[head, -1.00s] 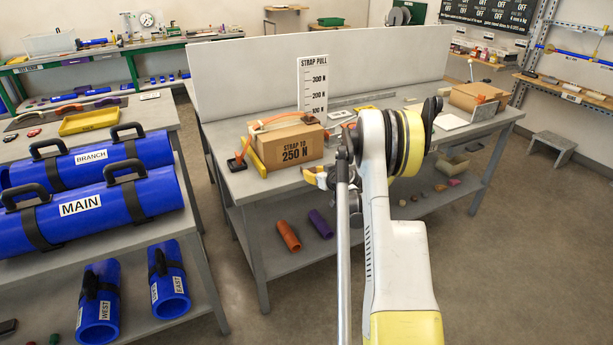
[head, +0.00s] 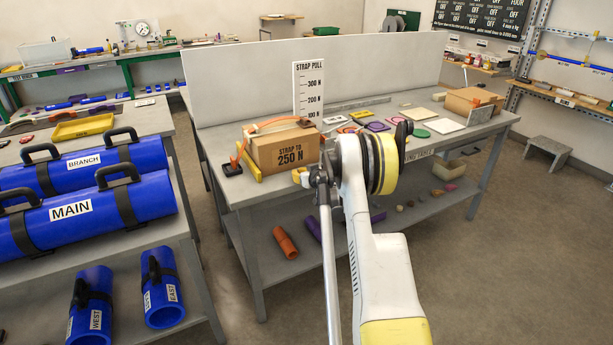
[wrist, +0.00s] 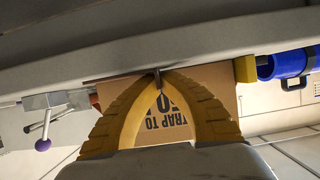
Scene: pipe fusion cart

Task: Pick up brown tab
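In the wrist view my gripper (wrist: 158,76) has its two yellow ridged fingers drawn together at the tips. A small dark brown piece, which looks like the brown tab (wrist: 157,80), shows between the fingertips; most of it is hidden. Behind the fingers is the cardboard box (wrist: 200,92), its lettering upside down in this view. In the head view the box (head: 284,150) reads "STRAP TO 250 N" and has an orange strap (head: 240,153) at its left. A bit of yellow finger (head: 299,176) shows by its lower right; my arm hides the rest.
Several flat coloured pieces (head: 378,126) lie on the table right of the box. A strap pull scale board (head: 308,90) stands behind it, before a grey panel (head: 240,85). Blue pipes (head: 80,212) fill the left bench. Open floor lies at right.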

